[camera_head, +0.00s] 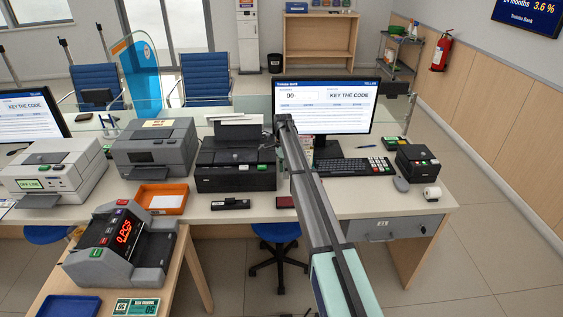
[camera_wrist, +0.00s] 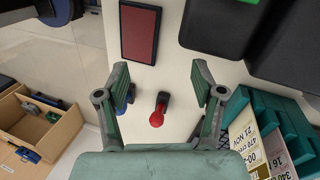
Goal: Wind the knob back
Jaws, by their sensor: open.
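A small red knob (camera_wrist: 157,116) on a short dark stem shows in the wrist view against the pale counter top. It lies between the lines of my two fingers, apart from both, and nearer the palm than the fingertips in the picture. What the stem is fixed to cannot be told. My gripper (camera_wrist: 160,68) is open, its fingers wide apart with nothing between the tips. In the head view my arm reaches over the counter beside the black printer (camera_head: 236,172). The knob cannot be made out there.
A dark red pad (camera_wrist: 140,34) lies beyond the fingertips. Teal printed items (camera_wrist: 272,128) stand close to the right finger. A monitor (camera_head: 345,105), keyboard (camera_head: 350,167) and stapler-like black item (camera_head: 230,204) are on the counter. The counter's front right (camera_head: 350,203) is mostly clear.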

